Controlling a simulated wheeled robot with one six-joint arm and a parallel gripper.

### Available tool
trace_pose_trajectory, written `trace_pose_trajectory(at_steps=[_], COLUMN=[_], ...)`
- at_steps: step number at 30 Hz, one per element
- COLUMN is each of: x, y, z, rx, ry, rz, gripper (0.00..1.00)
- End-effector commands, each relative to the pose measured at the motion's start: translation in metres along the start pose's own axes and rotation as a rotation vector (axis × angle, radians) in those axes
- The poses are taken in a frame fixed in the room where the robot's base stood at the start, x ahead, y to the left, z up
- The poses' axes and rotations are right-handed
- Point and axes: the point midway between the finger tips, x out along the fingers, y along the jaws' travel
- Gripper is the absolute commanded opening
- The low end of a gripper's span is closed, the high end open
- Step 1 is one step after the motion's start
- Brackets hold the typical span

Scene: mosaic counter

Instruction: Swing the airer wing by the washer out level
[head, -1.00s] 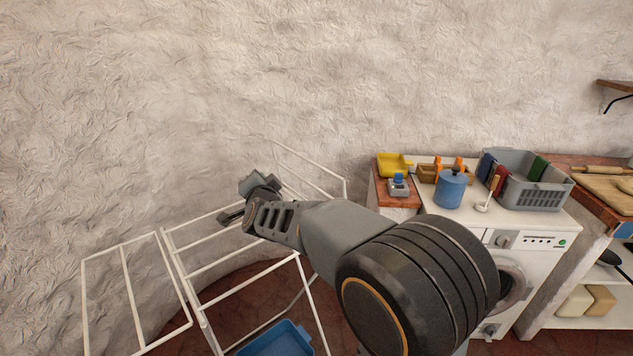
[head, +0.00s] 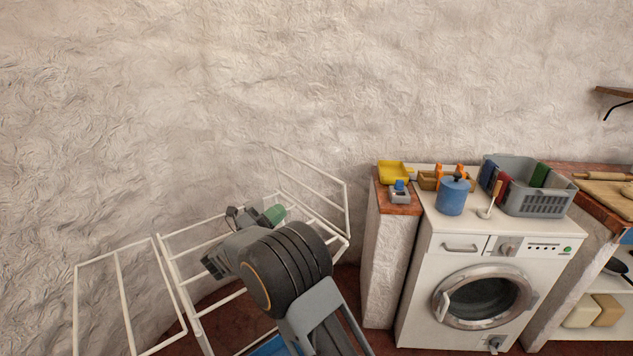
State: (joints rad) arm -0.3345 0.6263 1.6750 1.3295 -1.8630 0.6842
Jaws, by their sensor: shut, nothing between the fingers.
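The airer is a white wire rack. Its wing by the washer (head: 312,168) slopes up from the right end of the middle section (head: 186,283), in front of the wall. The other wing (head: 118,280) spreads out at the left; its exact tilt is hard to judge. My gripper (head: 256,215) is over the middle section, left of the raised wing and apart from it. It is shut and empty, partly hidden by my own arm. A green part shows beside it. The white washer (head: 470,248) stands to the right, its round door shut.
A narrow wall pier (head: 383,262) stands between airer and washer. Something blue (head: 270,346) lies below the airer.

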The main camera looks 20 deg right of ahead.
Motion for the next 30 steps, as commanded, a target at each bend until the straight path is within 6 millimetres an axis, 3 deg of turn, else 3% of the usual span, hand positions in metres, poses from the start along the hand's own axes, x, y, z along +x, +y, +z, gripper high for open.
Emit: trace_pose_trajectory(at_steps=[5, 10, 24, 30], x=[0.001, 0.015, 0.101, 0.126], y=[0.0, -0.002, -0.002, -0.002], z=[0.0, 0.0, 0.0, 0.0], rx=[0.0, -0.001, -0.002, -0.002], ry=[-0.001, 0.0, 0.001, -0.002], rz=[0.0, 0.0, 0.001, 0.001], gripper=[0.0, 0.0, 0.0, 0.0])
